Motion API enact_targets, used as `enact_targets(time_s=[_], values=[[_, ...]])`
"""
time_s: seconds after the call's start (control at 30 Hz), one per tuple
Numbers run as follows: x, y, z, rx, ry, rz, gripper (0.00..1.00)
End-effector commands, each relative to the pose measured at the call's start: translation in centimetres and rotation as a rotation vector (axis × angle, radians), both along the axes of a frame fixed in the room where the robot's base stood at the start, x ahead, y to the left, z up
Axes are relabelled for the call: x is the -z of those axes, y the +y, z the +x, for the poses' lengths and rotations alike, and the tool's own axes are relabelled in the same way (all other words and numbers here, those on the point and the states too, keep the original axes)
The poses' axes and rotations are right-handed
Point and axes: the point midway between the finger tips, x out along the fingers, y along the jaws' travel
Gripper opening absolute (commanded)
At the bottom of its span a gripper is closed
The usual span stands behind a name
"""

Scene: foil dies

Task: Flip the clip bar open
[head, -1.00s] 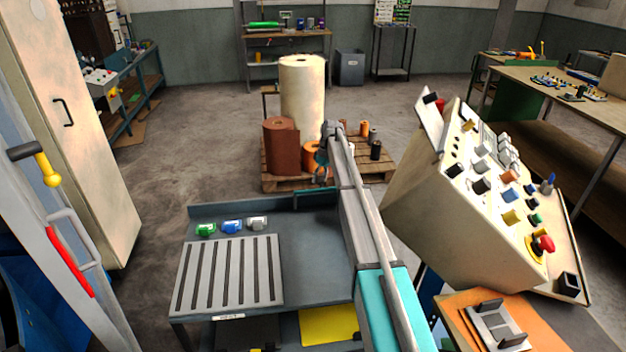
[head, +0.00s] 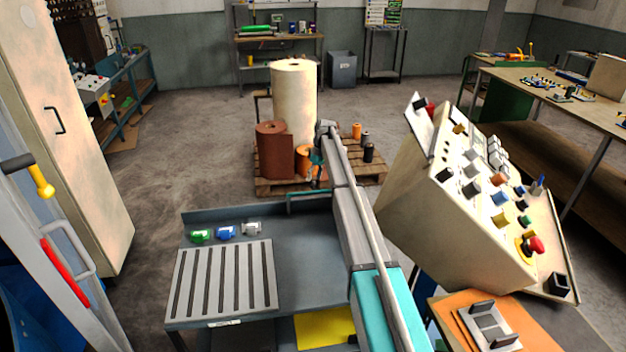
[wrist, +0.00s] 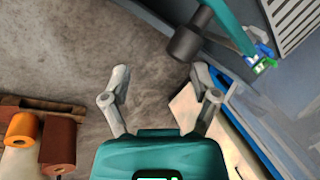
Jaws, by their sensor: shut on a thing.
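The clip bar (wrist: 232,28) is a teal bar with a dark grey cylindrical grip (wrist: 186,44) at its end, at the top of the wrist view. In the head view a teal bar (head: 306,195) shows at the bench's far edge, beside the end of my arm. My gripper (wrist: 160,74) is shut on the clip bar, with its two grey fingers spread apart. The dark grip shows just past the right fingertip; the exact contact is hard to make out. In the head view my arm hides part of the bar.
The grey bench (head: 300,250) carries a slotted plate (head: 222,280) and small green, blue and grey pieces (head: 226,232). Behind it a pallet (head: 285,187) holds foil rolls (head: 275,150). A cream control console (head: 440,190) stands close on the right. Open floor lies left of the pallet.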

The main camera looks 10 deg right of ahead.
Motion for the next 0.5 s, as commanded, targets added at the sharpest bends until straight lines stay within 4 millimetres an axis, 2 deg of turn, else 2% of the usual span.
enact_targets(time_s=[0.5], values=[[-1.5,-0.6,2.2,-0.001,-0.001,0.001,0.71]])
